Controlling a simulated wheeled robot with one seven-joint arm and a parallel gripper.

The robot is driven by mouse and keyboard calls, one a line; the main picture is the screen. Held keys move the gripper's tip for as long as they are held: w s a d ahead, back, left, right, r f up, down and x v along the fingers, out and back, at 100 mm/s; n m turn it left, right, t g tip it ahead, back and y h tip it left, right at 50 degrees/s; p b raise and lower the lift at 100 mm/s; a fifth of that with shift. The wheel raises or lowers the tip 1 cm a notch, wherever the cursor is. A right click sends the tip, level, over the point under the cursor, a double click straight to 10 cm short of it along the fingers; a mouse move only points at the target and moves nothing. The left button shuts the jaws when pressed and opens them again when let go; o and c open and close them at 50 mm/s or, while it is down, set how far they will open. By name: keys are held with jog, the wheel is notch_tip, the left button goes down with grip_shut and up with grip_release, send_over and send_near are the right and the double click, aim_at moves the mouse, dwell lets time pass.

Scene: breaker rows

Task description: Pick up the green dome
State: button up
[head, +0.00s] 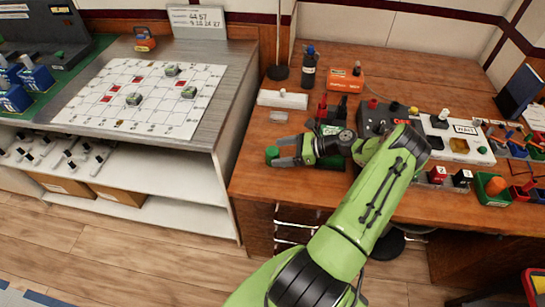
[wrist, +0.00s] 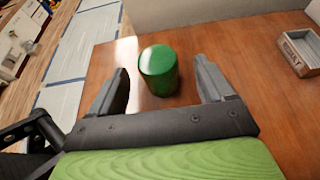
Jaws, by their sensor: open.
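The green dome (wrist: 158,70) stands upright on the wooden desk, near its left edge. It also shows in the head view (head: 272,153), at the tips of my gripper. My gripper (wrist: 165,85) is open, with one finger on each side of the dome. Gaps show between the dome and both fingers in the wrist view, so it is not held. In the head view my gripper (head: 280,155) reaches left across the desk, and my wrist hides part of the desk behind it.
The desk (head: 250,180) is bare around the dome. A small grey block (head: 279,116) and a white box (head: 282,99) lie behind it. A dark bottle (head: 309,70) and an orange box (head: 345,82) stand farther back. A workbench with a white grid board (head: 150,98) is at left.

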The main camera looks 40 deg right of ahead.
aim_at(267, 154)
jog(key=b+x, duration=0.1)
jog(key=x, duration=0.4)
jog(key=shift+w+a+f, duration=0.1)
jog(key=shift+a+f, duration=0.05)
jog(key=shift+a, duration=0.05)
jog(key=shift+c, duration=0.5)
jog(key=c, duration=0.9)
